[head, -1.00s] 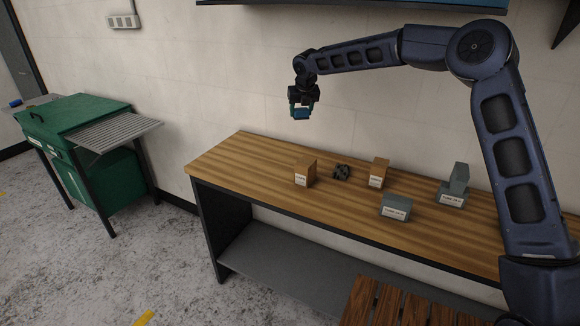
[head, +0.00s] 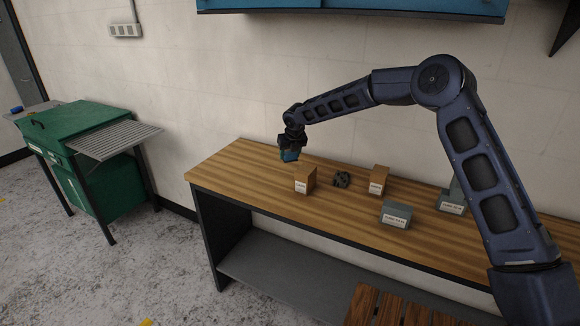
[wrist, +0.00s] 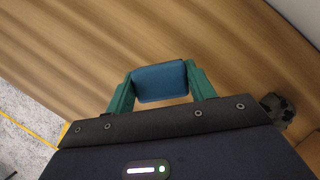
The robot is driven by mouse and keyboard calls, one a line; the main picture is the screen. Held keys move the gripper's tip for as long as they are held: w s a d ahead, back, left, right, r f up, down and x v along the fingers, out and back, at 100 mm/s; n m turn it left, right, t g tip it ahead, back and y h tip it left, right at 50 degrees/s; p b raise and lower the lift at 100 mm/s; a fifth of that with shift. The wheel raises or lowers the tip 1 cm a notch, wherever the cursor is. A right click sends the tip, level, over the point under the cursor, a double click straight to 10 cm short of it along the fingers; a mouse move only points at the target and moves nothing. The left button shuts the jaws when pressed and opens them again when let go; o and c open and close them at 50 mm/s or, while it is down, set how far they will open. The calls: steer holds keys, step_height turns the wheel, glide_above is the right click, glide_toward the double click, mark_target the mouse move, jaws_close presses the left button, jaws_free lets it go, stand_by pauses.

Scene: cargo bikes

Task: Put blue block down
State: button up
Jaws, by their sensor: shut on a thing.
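My gripper (head: 289,152) is shut on the blue block (head: 289,156), above the far left part of the wooden workbench (head: 237,177) in the head view. In the wrist view the blue block (wrist: 160,82) sits between the two green fingers of my gripper (wrist: 160,88), with bench wood behind it. The block appears close behind and left of a brown box with a white label (head: 305,180). I cannot tell whether it touches the bench top.
A dark knobbly part (head: 341,179), a second brown box (head: 378,181) and a grey labelled box (head: 396,214) stand to the right. Another grey box (head: 451,203) is partly behind my arm. The bench's left end is clear. A green cabinet (head: 92,150) stands farther left.

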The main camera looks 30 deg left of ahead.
mark_target(291, 161)
steer(key=shift+f, duration=2.9)
steer(key=shift+f, duration=0.15)
steer(key=o, duration=1)
steer(key=v, duration=1.2)
